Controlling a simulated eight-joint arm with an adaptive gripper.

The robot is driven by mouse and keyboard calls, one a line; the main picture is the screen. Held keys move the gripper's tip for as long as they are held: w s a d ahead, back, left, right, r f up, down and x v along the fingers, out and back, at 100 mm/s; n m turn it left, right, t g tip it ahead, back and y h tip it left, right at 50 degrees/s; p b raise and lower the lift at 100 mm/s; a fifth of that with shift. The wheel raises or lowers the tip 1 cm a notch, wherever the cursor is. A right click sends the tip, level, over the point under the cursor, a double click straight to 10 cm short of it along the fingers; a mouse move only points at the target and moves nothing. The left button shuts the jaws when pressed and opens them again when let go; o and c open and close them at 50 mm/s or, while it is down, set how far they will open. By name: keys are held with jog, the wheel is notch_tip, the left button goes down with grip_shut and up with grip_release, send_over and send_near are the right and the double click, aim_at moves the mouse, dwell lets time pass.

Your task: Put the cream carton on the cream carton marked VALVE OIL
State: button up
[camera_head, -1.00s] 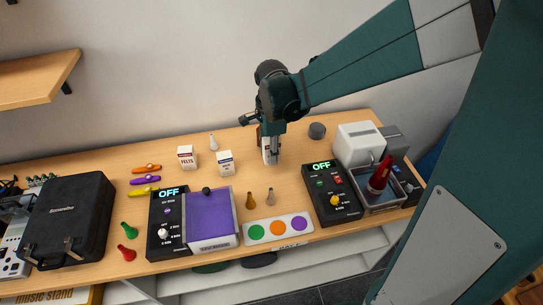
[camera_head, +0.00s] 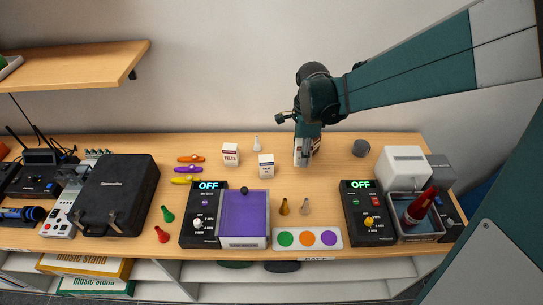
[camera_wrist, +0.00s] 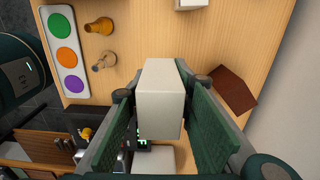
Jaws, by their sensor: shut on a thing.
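My gripper (camera_wrist: 160,115) is shut on a cream carton (camera_wrist: 160,95), which sits between its two green finger pads in the wrist view. In the head view the held carton (camera_head: 301,156) is partly covered by the fingers; I cannot tell whether its base touches the table. To its left stands an upright cream carton with a dark blue band (camera_head: 266,166); its lettering is too small to read surely. Further left stands a cream carton with a red band, seemingly marked FELTS (camera_head: 231,155). Part of a pale carton (camera_wrist: 190,4) shows at the wrist view's top edge.
In front are two small mouthpieces (camera_head: 284,206), a plate with coloured dots (camera_head: 307,239), and a black OFF box (camera_head: 367,213). Table between cartons is clear.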

jog(key=w+a+r+p, duration=0.4)
jog(key=a+r, duration=0.4)
jog(key=a, duration=0.4)
jog(key=shift+a+p, duration=0.3)
jog(key=shift+p, duration=0.45)
jog(key=shift+w+f, duration=0.1)
jog(key=shift+f, duration=0.05)
send_over(266, 158)
jog(key=shift+f, duration=2.8)
jog(key=shift+f, duration=0.15)
jog(key=shift+f, duration=1.95)
jog(key=shift+f, duration=0.15)
